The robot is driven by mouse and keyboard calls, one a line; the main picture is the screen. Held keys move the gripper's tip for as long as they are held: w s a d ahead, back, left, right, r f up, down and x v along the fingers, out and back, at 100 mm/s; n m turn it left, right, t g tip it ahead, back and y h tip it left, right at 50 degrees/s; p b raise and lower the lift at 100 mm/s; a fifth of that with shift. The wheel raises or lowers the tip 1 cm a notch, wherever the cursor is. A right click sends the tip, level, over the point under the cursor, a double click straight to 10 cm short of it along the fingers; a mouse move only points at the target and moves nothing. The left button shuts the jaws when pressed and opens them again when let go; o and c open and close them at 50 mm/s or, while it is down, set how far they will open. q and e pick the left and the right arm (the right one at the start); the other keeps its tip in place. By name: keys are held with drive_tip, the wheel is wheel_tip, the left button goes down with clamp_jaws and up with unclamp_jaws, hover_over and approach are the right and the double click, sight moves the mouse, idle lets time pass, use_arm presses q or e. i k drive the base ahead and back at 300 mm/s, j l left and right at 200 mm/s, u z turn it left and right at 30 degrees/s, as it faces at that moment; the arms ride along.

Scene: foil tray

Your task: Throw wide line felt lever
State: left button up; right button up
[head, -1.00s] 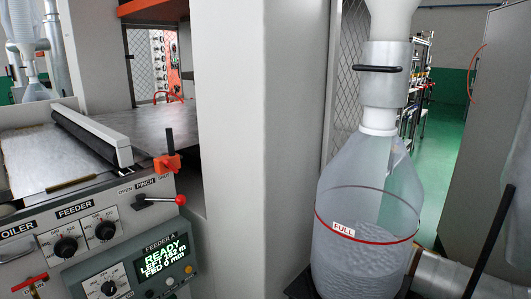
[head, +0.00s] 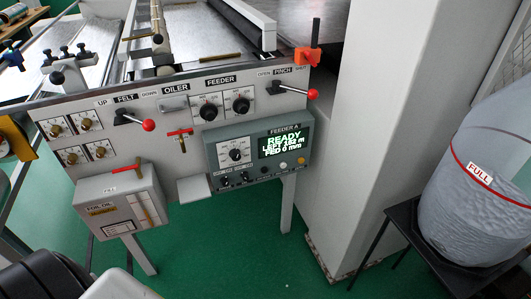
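The felt lever (head: 133,120) is on the front panel of the machine, under the label "UP FELT DOWN". A similar pinch lever (head: 295,91) with a red knob sits at the panel's right end, under "OPEN PINCH SHUT". Neither of my grippers shows in the head view. Dark and white rounded parts at the bottom left edge seem to be mine, with no fingers visible.
A white column (head: 385,120) and a bottle marked "FULL" (head: 475,200) stand at right.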

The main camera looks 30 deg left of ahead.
sight(148, 125)
drive_tip(key=u, duration=1.7)
